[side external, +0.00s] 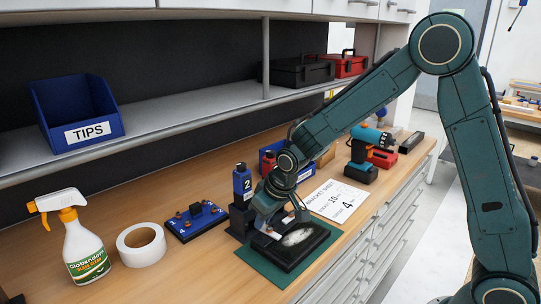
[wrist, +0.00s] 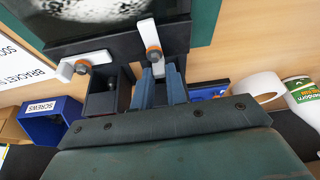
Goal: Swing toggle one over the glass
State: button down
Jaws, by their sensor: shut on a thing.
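The dark picture frame (side external: 318,250) lies flat, its glazed middle showing a pale patch (side external: 297,237). It fills the top of the wrist view (wrist: 185,35). Two white toggles with orange screws sit at its near edge. The left toggle (wrist: 103,59) lies roughly along the edge. The right toggle (wrist: 146,32) points across the edge strip towards the glass. No number shows on either. My gripper (wrist: 162,82) is shut at the near end of the right toggle; the exact contact is partly hidden.
A green mat (side external: 262,265) lies under the frame.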

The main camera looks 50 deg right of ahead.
aim_at(280, 241)
jog(key=shift+d+m, duration=0.1)
jog(key=shift+m, duration=0.5)
jog(key=c, duration=1.4)
grip_release()
jog(key=shift+r, duration=0.15)
jog(key=v, duration=1.3)
jog(key=shift+a+r, duration=0.25)
jog(key=shift+s, duration=0.15)
